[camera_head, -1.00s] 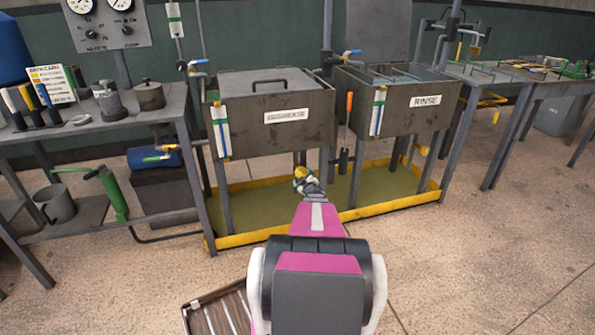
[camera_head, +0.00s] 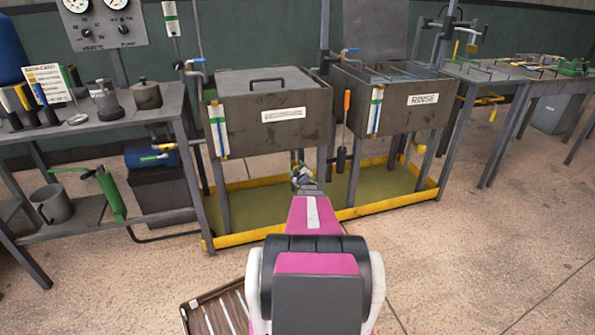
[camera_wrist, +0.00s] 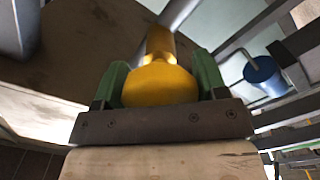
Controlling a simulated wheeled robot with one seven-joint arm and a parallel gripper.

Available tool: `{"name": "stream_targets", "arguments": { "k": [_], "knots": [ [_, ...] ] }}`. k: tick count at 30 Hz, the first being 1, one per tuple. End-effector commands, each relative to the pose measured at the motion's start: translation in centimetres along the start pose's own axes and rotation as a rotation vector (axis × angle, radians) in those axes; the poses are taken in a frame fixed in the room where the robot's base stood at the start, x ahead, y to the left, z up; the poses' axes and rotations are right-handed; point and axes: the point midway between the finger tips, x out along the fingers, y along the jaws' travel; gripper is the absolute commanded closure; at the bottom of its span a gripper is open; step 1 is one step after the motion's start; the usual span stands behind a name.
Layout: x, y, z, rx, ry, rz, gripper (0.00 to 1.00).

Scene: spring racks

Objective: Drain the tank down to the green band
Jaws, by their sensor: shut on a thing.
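My gripper (camera_head: 301,174) is low at the front of the lidded left tank (camera_head: 240,135), below its front wall and above the yellow-rimmed drip tray (camera_head: 262,236). In the wrist view its green fingers are shut on a rounded yellow valve handle (camera_wrist: 160,86), one finger on each side. The handle's outlet is hidden in the head view. A sight gauge strip (camera_head: 219,130) with blue and pale parts hangs at the tank's left front corner. Its green band and liquid level are too small to read.
The RINSE tank (camera_head: 395,100) stands to the right with its own gauge (camera_head: 376,111). An orange-handled tool (camera_head: 346,130) hangs between the tanks. A workbench (camera_head: 140,123) is at left. A slatted crate (camera_head: 217,311) lies on the floor, lower left. A blue cup (camera_wrist: 263,75) shows in the wrist view.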

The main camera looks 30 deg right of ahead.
Motion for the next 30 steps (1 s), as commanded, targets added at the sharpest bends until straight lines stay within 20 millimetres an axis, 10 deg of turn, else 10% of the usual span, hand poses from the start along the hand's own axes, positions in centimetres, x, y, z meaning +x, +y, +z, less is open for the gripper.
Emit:
{"name": "stream_targets", "arguments": {
  "k": [30],
  "knots": [
    [-0.04, -0.04, 0.00, 0.650, 0.000, -0.001, 0.58]
  ]
}}
